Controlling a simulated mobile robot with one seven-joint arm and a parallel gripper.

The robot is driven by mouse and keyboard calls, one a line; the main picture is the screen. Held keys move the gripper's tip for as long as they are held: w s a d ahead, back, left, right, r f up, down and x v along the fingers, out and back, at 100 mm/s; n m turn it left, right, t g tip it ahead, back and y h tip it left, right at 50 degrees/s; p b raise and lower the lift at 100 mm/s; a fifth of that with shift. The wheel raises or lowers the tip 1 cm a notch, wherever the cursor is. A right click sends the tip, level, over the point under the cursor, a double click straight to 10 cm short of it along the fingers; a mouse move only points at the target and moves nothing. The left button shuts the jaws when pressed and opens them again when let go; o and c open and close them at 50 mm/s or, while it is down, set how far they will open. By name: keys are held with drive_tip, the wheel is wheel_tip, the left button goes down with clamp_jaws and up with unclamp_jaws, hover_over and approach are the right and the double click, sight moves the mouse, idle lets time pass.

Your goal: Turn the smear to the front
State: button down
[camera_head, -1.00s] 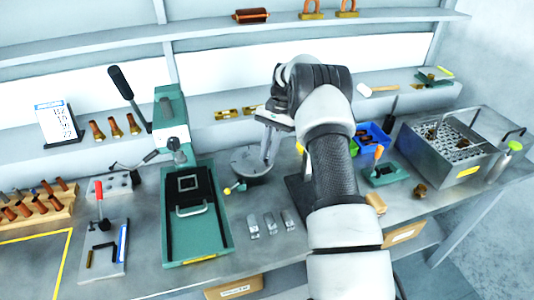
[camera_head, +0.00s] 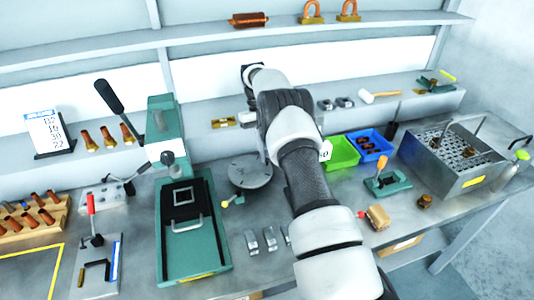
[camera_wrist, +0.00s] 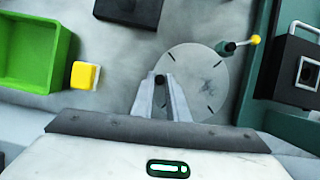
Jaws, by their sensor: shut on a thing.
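The round grey disc (camera_head: 249,175) lies on the bench beside the green press. In the wrist view the disc (camera_wrist: 190,100) shows short dark marks near its rim and a faint dark smear (camera_wrist: 209,86) on the side towards the press. My gripper (camera_wrist: 160,80) is shut on a small dark peg (camera_wrist: 159,79) at the disc's opposite edge, the side towards the bins. In the head view my arm hides the fingers. A small lever with a yellow knob (camera_wrist: 255,40) stands at the disc's front edge, on the press side.
The green press (camera_head: 195,235) stands close on the left. A green bin (camera_head: 341,153) and a blue bin (camera_head: 370,142) are to the right. A yellow block (camera_wrist: 85,75) is beside the green bin. Small metal pieces (camera_head: 270,240) lie in front.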

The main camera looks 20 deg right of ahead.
sight(257, 158)
drive_tip(key=w+n, duration=0.1)
drive_tip(key=n+h, duration=0.1)
drive_tip(key=n, duration=0.1)
drive_tip(key=shift+w+a+n, duration=0.3)
drive_tip(key=shift+w+a, duration=0.1)
drive_tip(key=shift+w+a+n+t+h, duration=0.35)
drive_tip(key=shift+w+a+n+h, duration=0.05)
drive_tip(key=shift+n, duration=0.65)
drive_tip(key=shift+w+a+n+t+h, duration=0.35)
drive_tip(key=shift+w+n+h, duration=0.05)
drive_tip(key=shift+n, duration=0.65)
drive_tip(key=c, duration=1.7)
unclamp_jaws()
drive_tip(key=shift+c, duration=0.2)
drive_tip(key=p+v, duration=0.3)
drive_tip(key=v, duration=0.4)
drive_tip(key=shift+a+r, duration=0.15)
drive_tip(key=shift+r, duration=0.1)
drive_tip(key=shift+f, duration=0.1)
